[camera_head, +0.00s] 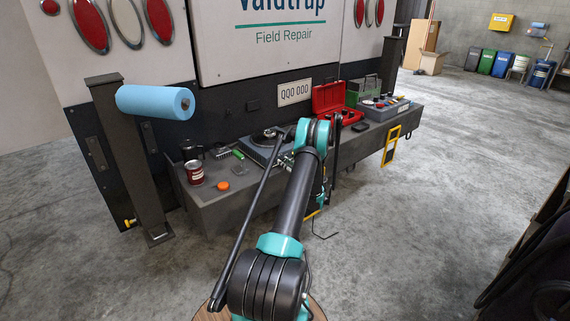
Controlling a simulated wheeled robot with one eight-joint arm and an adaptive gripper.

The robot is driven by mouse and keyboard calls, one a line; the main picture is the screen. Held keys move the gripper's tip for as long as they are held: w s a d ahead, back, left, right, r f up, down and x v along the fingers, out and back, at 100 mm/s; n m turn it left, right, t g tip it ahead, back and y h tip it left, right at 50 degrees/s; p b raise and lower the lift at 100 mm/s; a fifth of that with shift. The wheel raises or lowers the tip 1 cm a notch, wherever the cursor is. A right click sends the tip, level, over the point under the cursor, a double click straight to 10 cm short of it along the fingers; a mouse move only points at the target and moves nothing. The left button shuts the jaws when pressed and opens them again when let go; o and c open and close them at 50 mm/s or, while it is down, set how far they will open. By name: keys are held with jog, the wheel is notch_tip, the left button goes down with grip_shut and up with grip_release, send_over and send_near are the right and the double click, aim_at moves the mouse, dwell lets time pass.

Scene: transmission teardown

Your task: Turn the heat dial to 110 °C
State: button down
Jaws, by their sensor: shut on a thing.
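The heater (257,151) is a low grey unit with a dark round plate on top, on the truck's rear deck left of my raised elbow. My arm covers its right part. The heat dial and its marks cannot be made out, so its setting cannot be read. My gripper (287,160) shows only in small part beside my arm, at the heater's right front. It is shut, apparently on the heat dial; my arm hides the contact.
The deck (230,203) also bears a red can (194,173), an orange cap (223,186), a green brush (222,153), an open red case (328,97) and a grey tray (398,107). A post with a blue roll (150,101) stands at left.

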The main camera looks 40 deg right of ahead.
jog(key=c, duration=1.2)
grip_release()
jog(key=shift+s, duration=0.1)
jog(key=s+d, duration=0.1)
jog(key=s, duration=1.1)
jog(key=shift+w, duration=0.1)
